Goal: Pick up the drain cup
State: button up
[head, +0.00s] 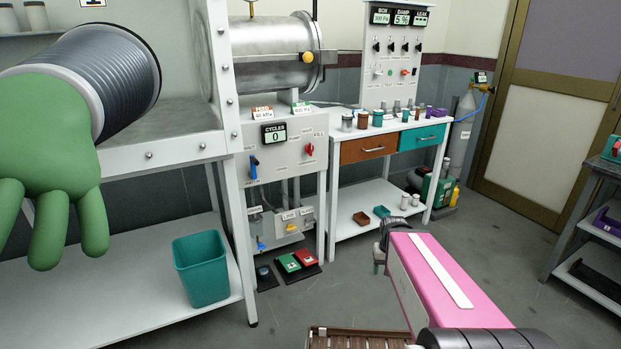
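No vessel in the head view is labelled as the drain cup, so I cannot tell which one it is. Several small cups and jars (377,118) in white, brown, teal and purple stand on the white side table. My gripper (378,264) is the dark end of my pink arm, low in front of the side table. It is partly hidden by the arm, and its finger gap is not clear. I see nothing held in it.
A teal bin (201,269) stands on the glovebox's lower shelf (140,310). Green and red pedals (289,262) lie on the floor below the valve panel (285,150). A dark rack (600,215) stands at the right. The grey floor (480,250) between is clear.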

aim_at(263, 269)
jog(key=i+l+u, duration=0.25)
jog(key=l, duration=0.4)
jog(key=i+l+u, duration=0.25)
jog(key=l, duration=0.5)
jog(key=i+u, duration=0.1)
jog(key=u, duration=1.05)
